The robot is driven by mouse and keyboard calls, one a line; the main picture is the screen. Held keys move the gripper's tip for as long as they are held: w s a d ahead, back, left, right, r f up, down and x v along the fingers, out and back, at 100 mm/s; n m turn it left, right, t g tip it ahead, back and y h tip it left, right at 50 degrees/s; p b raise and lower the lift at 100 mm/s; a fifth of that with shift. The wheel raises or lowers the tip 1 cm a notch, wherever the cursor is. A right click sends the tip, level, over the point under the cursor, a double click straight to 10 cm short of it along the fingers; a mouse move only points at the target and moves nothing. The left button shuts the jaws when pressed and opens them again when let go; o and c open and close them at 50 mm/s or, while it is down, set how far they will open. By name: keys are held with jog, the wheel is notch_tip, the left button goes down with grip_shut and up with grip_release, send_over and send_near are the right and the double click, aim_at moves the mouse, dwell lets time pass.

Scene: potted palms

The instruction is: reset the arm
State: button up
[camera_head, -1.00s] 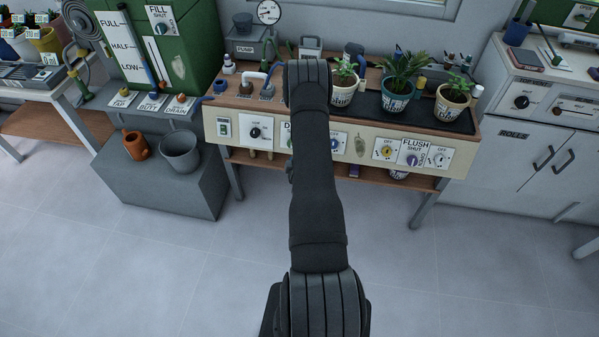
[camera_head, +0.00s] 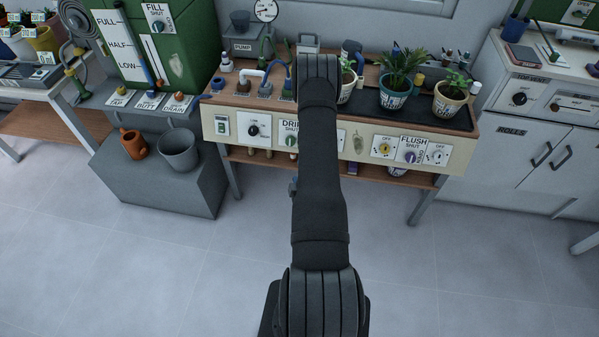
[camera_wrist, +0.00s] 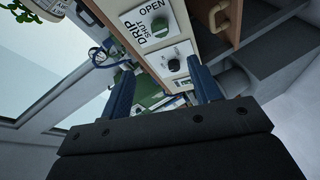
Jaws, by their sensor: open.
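In the head view my arm reaches forward from the bottom middle to the bench and hides its own end, so my gripper does not show there. In the wrist view my gripper (camera_wrist: 160,92) has its two blue fingers apart, with nothing between them. Past the fingers is the bench front with the DRIP panel (camera_wrist: 155,28) and a dark knob. The bench front (camera_head: 368,158) also shows in the head view, with the DRIP, OFF and FLUSH panels. My gripper appears apart from the panels.
Potted plants, among them a palm (camera_head: 394,90), stand on the bench's dark tray. A grey step (camera_head: 165,190) holds an orange can (camera_head: 134,144) and a grey bucket (camera_head: 178,150). White cabinets (camera_head: 540,160) stand at right. The floor (camera_head: 200,270) in front is clear.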

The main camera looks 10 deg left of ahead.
aim_at(289, 144)
jog(key=x, duration=1.7)
jog(key=shift+w, duration=0.2)
jog(key=shift+a, duration=0.1)
jog(key=m+t+h, duration=0.1)
jog(key=m, duration=0.4)
jog(key=m+t+h, duration=0.1)
jog(key=m+h, duration=0.1)
jog(key=m, duration=0.3)
jog(key=m+t+h, duration=0.1)
jog(key=m, duration=0.5)
jog(key=shift+s+a+f+t+h, duration=0.1)
jog(key=shift+a+f+t+h, duration=0.2)
jog(key=shift+a+h, duration=0.1)
jog(key=shift+m+h, duration=1.1)
jog(key=shift+m, duration=1.5)
